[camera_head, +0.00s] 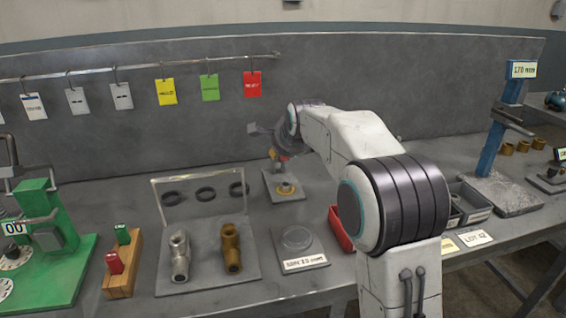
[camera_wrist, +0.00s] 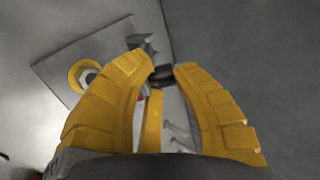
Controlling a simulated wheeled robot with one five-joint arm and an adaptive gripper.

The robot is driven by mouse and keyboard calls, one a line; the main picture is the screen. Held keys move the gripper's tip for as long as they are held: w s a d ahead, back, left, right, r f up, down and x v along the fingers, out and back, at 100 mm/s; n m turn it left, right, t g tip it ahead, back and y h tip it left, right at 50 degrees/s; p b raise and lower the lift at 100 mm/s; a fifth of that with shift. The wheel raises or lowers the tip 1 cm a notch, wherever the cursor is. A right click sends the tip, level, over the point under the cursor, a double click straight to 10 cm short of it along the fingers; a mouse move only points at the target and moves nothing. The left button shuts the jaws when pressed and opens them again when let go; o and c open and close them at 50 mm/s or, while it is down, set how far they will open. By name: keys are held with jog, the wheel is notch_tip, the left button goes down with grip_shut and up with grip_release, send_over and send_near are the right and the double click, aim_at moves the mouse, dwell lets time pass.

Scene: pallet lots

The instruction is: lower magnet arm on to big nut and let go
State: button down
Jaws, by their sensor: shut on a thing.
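The big nut (camera_head: 286,188) is a brass ring on a small grey plate (camera_head: 272,198) near the back of the bench. In the wrist view the nut (camera_wrist: 80,74) lies at the upper left, apart from my fingertips. My gripper (camera_wrist: 163,73) has yellow fingers shut on a dark and grey piece, which I take for the magnet arm (camera_wrist: 143,43). In the head view my gripper (camera_head: 274,155) is above the plate, small and partly hidden by my own arm.
A grey tray with two pipe fittings (camera_head: 229,248) and several dark rings is at the left. A round dish on a labelled pad (camera_head: 297,239) is in front of the plate. A red bin (camera_head: 340,230) stands at the right, partly behind my arm. The bench's back wall is close behind.

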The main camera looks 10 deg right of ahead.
aim_at(284, 186)
jog(key=shift+s+a+f+t+b, duration=0.1)
jog(key=shift+s+f+t+b, duration=0.4)
jog(key=shift+b, duration=1.2)
jog(key=shift+s+a+f+t+b, duration=0.2)
jog(key=shift+f+t+b, duration=0.45)
jog(key=shift+b, duration=1.1)
jog(key=shift+s+d+f+t+b, duration=0.1)
jog(key=shift+s+f+t+b, duration=0.4)
jog(key=shift+b, duration=1.2)
jog(key=shift+s+f+b, duration=0.2)
jog(key=shift+f+b, duration=0.5)
jog(key=shift+b, duration=0.15)
jog(key=shift+s+f+b, duration=0.35)
jog(key=shift+f+b, duration=0.15)
jog(key=shift+f, duration=0.5)
jog(key=c, duration=1.1)
grip_release()
jog(key=shift+w+a, duration=0.1)
jog(key=shift+o, duration=0.2)
jog(key=shift+r, duration=0.2)
jog(key=shift+s+r, duration=0.25)
jog(key=shift+s, duration=0.25)
jog(key=v, duration=1.1)
jog(key=shift+f, duration=0.2)
